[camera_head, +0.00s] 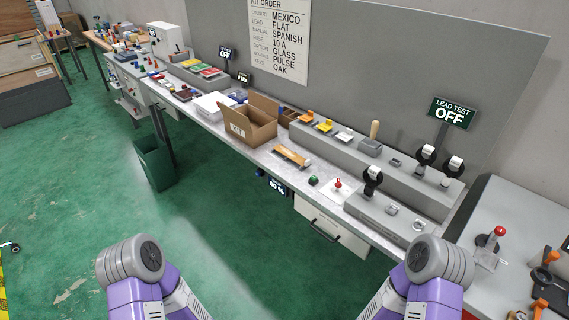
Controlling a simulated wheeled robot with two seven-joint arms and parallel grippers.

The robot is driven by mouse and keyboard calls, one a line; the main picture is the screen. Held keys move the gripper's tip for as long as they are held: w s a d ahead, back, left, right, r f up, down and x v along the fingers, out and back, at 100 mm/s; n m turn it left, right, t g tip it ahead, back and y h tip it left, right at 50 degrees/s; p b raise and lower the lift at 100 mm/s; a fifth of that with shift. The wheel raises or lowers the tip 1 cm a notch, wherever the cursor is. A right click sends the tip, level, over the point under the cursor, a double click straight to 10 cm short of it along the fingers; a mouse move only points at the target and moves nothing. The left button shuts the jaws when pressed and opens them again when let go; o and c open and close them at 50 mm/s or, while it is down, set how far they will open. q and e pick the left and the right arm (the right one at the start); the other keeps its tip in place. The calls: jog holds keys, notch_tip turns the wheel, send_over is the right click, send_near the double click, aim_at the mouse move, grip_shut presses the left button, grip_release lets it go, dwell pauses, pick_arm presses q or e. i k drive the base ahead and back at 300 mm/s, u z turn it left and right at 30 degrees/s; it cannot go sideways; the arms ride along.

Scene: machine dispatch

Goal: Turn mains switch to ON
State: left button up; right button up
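I cannot tell for sure which thing is the mains switch; no label with that name is readable. A lever with a red knob (338,185) stands on a white plate on the long bench. Another red-knobbed lever (499,232) stands on the right-hand bench. A sign reading LEAD TEST OFF (451,112) stands at the right end of the long bench. A smaller sign reading OFF (226,53) stands farther left along the wall. My two purple and grey arms show at the bottom, left and right. Both grippers are out of the picture.
The long grey bench (262,157) holds an open cardboard box (250,122), a wooden piece (291,156) and a grey raised shelf with fixtures. A drawer (330,228) is under it. A green bin (155,163) stands before it. The green floor between is clear.

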aim_at(338, 184)
jog(key=u, duration=0.35)
jog(key=i, duration=1.05)
jog(key=z, duration=0.2)
